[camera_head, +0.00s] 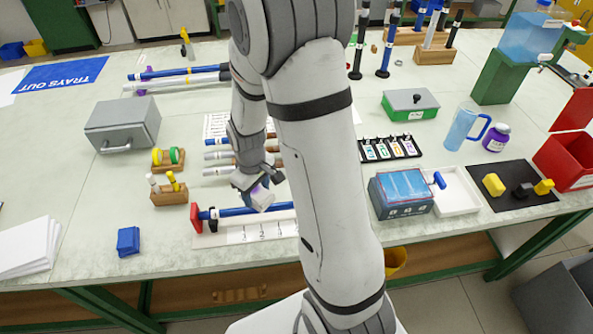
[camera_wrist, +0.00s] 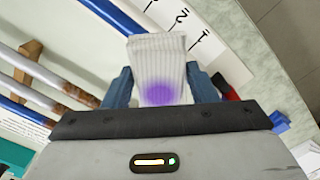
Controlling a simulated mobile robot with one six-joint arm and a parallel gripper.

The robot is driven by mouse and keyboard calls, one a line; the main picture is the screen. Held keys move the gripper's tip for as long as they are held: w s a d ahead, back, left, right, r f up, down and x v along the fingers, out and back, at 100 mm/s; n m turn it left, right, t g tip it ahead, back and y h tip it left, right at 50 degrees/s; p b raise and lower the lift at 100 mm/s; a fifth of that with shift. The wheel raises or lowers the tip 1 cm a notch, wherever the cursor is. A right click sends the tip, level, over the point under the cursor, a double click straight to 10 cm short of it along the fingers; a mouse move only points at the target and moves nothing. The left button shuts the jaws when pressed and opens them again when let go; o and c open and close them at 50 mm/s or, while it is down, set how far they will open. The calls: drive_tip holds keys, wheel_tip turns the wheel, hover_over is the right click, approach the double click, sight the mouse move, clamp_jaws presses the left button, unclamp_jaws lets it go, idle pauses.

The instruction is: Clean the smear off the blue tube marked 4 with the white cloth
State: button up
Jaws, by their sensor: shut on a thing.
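My gripper (camera_head: 258,186) is shut on the white cloth (camera_wrist: 160,58), a ribbed pad with a purple patch on its face.
Several rods (camera_head: 218,155) lie just behind my gripper. Another blue tube (camera_head: 165,73) lies farther back. A grey box (camera_head: 123,125), a blue block (camera_head: 128,241) and a small wooden stand (camera_head: 168,193) are to the left. A blue-topped device (camera_head: 400,193) is to the right.

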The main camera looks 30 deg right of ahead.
drive_tip(key=shift+r+p, duration=1.2)
drive_tip(key=shift+r, duration=0.9)
